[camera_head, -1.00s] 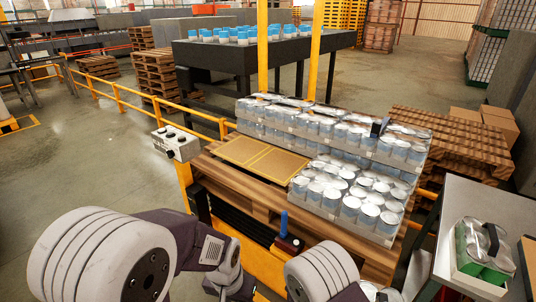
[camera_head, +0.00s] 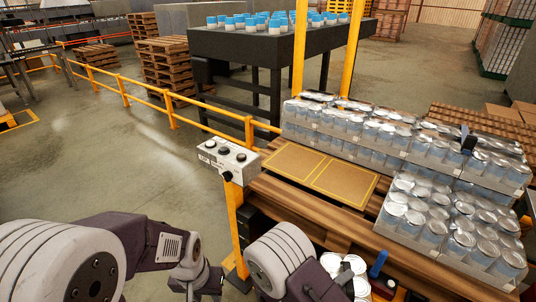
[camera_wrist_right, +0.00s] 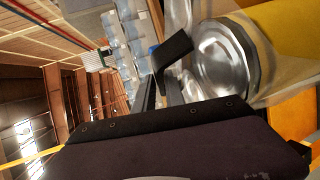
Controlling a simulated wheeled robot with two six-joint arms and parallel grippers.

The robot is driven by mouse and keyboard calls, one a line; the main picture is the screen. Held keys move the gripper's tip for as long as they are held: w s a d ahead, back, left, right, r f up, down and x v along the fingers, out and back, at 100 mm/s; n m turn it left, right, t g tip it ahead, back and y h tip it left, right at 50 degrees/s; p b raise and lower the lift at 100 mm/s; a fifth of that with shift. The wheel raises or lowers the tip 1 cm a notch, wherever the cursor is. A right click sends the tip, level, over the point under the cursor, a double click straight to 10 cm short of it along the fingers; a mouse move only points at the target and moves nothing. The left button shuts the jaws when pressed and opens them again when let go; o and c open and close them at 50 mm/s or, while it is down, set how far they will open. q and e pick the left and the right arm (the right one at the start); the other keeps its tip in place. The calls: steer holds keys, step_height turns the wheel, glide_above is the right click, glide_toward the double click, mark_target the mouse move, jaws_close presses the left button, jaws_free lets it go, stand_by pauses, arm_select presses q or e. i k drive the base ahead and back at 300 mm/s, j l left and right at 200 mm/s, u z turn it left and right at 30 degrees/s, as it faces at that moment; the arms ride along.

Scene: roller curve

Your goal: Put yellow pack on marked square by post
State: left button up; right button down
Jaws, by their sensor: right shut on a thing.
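My right gripper (camera_wrist_right: 168,68) is shut on a pack of cans with silver lids (camera_head: 345,266); one lid fills the upper middle of the right wrist view (camera_wrist_right: 224,58). A yellow surface (camera_wrist_right: 290,30) shows beside that lid; I cannot tell if it is the pack's side. The held pack is at the bottom of the head view, apart from the squares. Two yellow-outlined squares lie on the brown board: the left one (camera_head: 292,162) nearer the yellow control post (camera_head: 237,222), the right one (camera_head: 345,180) nearer the cans. Both are empty. My left gripper (camera_head: 208,280) is low; its fingers are indistinct.
Trays of silver-lidded cans (camera_head: 455,225) stand on the pallet right of the squares, with a taller row (camera_head: 350,128) behind. A control box (camera_head: 228,158) tops the post. A blue-topped thing (camera_head: 378,264) stands at the pallet's front edge. A yellow rail (camera_head: 172,108) runs behind.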

mark_target(293, 162)
steer(key=i+j+u, duration=0.15)
steer(key=i+j, duration=0.2)
steer(key=j, duration=0.15)
steer(key=i+j+u, duration=0.1)
steer(key=i+j, duration=0.3)
